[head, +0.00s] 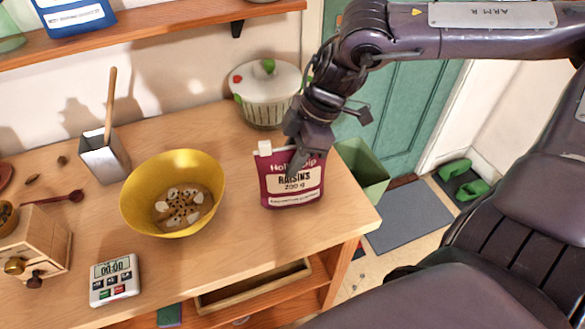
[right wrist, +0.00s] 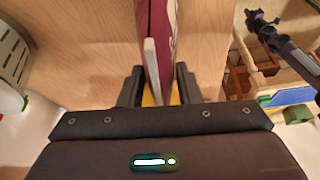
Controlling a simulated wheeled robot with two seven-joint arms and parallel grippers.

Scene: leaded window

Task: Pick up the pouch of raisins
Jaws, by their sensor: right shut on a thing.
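The maroon pouch of raisins (head: 283,186), with a cream label and a white piece at its top left corner, stands near the right end of the wooden counter. My right gripper (head: 299,158) comes down on its top from above and is shut on it, hiding part of its upper edge. In the right wrist view the pouch (right wrist: 162,30) shows edge-on between the two dark fingers (right wrist: 160,92). My left gripper (right wrist: 258,20) shows small and dark at the top right of the right wrist view; its jaws are too small to read.
A yellow bowl (head: 140,205) stands left of the pouch on the counter (head: 215,270). A salad spinner (head: 265,112) is behind the pouch. A timer (head: 115,280), a utensil pot (head: 103,158) and a grinder (head: 38,240) are further left. A green bin (head: 362,170) stands beyond the counter's right end.

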